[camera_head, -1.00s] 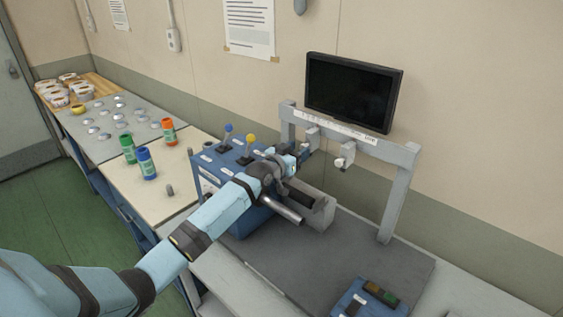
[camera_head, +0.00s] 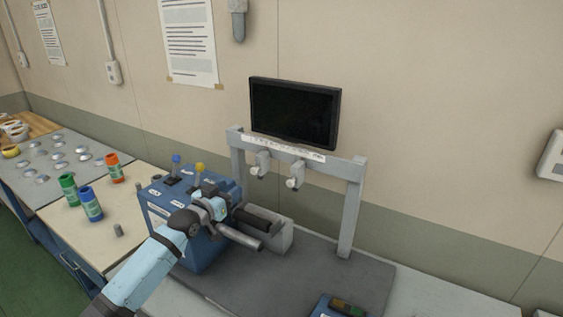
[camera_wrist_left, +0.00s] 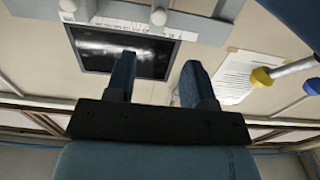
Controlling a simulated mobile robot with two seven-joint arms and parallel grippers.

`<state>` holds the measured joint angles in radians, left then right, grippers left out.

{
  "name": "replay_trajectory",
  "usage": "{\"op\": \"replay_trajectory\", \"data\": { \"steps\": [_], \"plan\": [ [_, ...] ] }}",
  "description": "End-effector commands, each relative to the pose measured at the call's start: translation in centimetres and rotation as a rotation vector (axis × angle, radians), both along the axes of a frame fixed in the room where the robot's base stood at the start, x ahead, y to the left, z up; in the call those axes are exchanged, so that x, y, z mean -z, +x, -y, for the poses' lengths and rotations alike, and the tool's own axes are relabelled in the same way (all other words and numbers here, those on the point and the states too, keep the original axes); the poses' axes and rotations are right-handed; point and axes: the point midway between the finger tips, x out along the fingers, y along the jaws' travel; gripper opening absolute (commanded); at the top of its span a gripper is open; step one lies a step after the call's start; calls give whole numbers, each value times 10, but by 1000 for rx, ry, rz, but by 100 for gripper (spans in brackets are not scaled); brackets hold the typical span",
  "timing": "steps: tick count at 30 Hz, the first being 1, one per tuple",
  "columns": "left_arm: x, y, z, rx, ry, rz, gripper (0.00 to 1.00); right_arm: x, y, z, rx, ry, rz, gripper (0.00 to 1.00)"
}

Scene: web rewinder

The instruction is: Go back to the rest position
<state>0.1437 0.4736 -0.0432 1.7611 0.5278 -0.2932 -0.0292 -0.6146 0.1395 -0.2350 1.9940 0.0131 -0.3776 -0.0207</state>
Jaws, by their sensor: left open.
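My left arm comes in from the lower left of the head view. Its gripper (camera_head: 216,206) is in front of the blue rewinder box (camera_head: 193,248), near the levers with a blue knob (camera_head: 176,160) and a yellow knob (camera_head: 199,168). In the left wrist view the two blue fingers of the gripper (camera_wrist_left: 160,80) stand apart with nothing between them. The yellow knob (camera_wrist_left: 262,77) shows to the right of the fingers there. A metal roller (camera_head: 238,237) sticks out of the box just below the gripper. My right gripper is not in view.
A grey frame (camera_head: 351,215) and a dark monitor (camera_head: 294,113) stand behind the machine. Green (camera_head: 68,188), blue (camera_head: 91,204) and orange (camera_head: 114,168) cylinders stand on the left table. A blue button box (camera_head: 338,307) sits at the front. The grey mat (camera_head: 300,275) is mostly clear.

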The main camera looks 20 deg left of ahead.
Motion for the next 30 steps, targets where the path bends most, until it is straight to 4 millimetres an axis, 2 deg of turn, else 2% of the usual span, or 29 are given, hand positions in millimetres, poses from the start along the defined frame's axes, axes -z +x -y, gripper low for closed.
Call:
{"op": "replay_trajectory", "data": {
  "steps": [5, 8, 11, 15, 17, 21, 25, 27, 30],
  "plan": [
    [6, -3, 3, 3, 1, -9, 49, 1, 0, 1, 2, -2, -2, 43],
    [28, -15, 16, 11, 8, -42, 49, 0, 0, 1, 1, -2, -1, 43],
    [66, -40, 39, 27, 20, -102, 49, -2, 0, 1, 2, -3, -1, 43],
    [126, -92, 78, 54, 45, -206, 49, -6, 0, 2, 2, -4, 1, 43],
    [149, -117, 95, 66, 53, -249, 49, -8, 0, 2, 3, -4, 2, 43],
    [195, -182, 135, 91, 71, -351, 49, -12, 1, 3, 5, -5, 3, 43],
    [227, -245, 169, 111, 84, -442, 49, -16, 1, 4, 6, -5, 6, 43],
    [237, -276, 184, 119, 88, -482, 49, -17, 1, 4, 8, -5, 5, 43],
    [247, -311, 201, 128, 96, -530, 49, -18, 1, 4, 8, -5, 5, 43]
  ]
}}
